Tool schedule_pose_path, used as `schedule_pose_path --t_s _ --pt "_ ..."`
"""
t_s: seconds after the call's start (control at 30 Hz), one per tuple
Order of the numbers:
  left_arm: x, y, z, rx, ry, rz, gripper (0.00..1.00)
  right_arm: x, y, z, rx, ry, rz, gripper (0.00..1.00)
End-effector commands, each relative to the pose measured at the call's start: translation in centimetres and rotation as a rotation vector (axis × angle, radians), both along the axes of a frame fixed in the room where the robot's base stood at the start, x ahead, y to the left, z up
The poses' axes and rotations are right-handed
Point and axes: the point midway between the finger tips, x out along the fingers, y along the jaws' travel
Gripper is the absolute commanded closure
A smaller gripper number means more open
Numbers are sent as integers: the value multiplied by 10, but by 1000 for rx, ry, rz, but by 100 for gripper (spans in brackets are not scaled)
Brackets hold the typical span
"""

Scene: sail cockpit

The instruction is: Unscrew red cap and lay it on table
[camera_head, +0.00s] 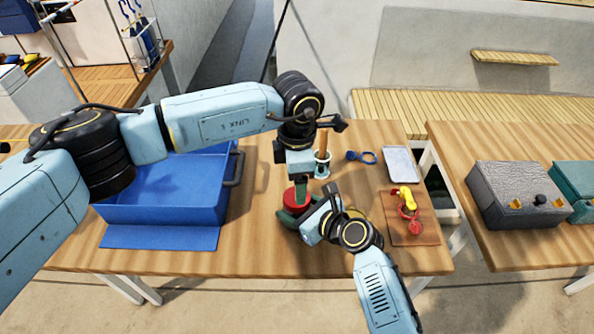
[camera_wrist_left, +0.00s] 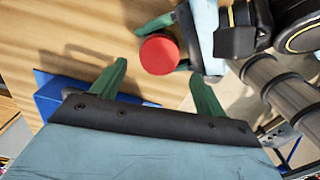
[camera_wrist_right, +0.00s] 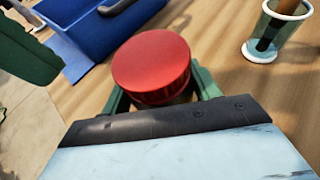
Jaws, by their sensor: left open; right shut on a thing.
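Only a sliver of the jar shows under the cap. My right gripper (camera_head: 296,216) is shut on the jar, its green fingers on both sides below the cap. My left gripper (camera_wrist_left: 157,80) is open and empty, pointing down above the cap and apart from it. One of its green fingers shows at the upper left of the right wrist view.
A blue open toolbox (camera_head: 165,210) stands on the wooden table (camera_head: 262,255) to the left. Behind the cap is a cup (camera_head: 322,168) with a wooden handle. To the right are blue goggles-like rings (camera_head: 361,157), a pale tray (camera_head: 400,165) and a brown board (camera_head: 405,230) with a yellow-red item.

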Motion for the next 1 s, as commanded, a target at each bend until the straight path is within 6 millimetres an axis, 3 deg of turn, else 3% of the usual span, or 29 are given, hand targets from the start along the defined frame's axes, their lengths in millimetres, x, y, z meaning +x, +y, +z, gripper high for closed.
schedule_pose_path --t_s 0.3,0.5,0.77,1.0 --pt "1 1 18 2 -3 -583 26 -1 1 -1 0 3 2 100" --pt "0 1 25 1 -2 -832 26 -1 1 -1 0 3 2 100" --pt "0 0 18 0 1 -931 26 -1 1 -1 0 3 3 100" --pt "-1 1 -19 1 2 -930 26 -1 1 -1 0 3 2 100"
